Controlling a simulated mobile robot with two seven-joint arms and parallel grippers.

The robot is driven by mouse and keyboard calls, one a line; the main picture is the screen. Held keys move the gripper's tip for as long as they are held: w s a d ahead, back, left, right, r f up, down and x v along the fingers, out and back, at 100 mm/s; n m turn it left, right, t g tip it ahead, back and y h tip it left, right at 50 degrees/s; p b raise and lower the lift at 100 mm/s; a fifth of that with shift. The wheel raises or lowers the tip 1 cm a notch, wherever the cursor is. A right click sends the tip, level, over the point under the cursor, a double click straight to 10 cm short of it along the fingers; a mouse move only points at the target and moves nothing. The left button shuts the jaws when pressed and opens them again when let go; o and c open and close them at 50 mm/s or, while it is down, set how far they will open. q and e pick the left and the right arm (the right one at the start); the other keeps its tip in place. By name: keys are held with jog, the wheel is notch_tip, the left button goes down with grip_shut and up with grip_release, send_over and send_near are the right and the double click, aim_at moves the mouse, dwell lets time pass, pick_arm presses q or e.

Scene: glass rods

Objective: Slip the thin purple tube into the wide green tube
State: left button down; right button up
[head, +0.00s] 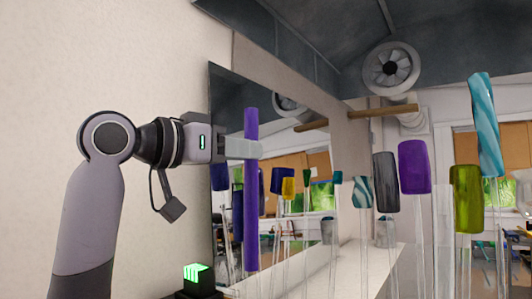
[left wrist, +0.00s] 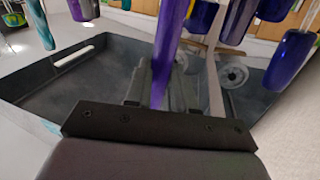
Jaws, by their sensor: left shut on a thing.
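My left gripper (head: 250,149) is shut on the thin purple tube (head: 251,205) near its upper end. The tube hangs nearly upright, most of its length below the fingers. It also shows in the left wrist view (left wrist: 168,45), running up from between the fingers (left wrist: 155,95). A wide olive-green tube (head: 467,198) stands on a clear rod at the right of the head view, well apart from the purple tube. Whether its ends are open cannot be seen. My right gripper is not in view.
Several coloured tubes stand on clear rods, among them a wide purple one (head: 414,166), a grey one (head: 386,181) and a tall teal striped one (head: 485,125). A mirror-like panel (head: 225,115) behind the purple tube shows more tubes. A small black box with a green display (head: 197,276) is below.

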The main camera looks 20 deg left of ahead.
pick_arm(q)
jog(key=shift+w+d+f+b, duration=0.1)
jog(key=shift+w+f+b, duration=0.05)
jog(key=shift+f, duration=0.35)
jog(key=shift+w+d+f+b, duration=0.1)
jog(key=shift+f+b, duration=0.05)
jog(key=shift+f, duration=0.3)
jog(key=b, duration=0.5)
send_over(245, 245)
jog(key=f, duration=0.4)
jog(key=shift+s+f, duration=0.2)
jog(key=shift+f, duration=0.2)
notch_tip(245, 245, down, 6)
jog(key=b, duration=0.4)
jog(key=shift+f+b, duration=0.35)
jog(key=shift+f, duration=0.25)
jog(key=shift+f+b, duration=0.3)
jog(key=shift+f, duration=0.15)
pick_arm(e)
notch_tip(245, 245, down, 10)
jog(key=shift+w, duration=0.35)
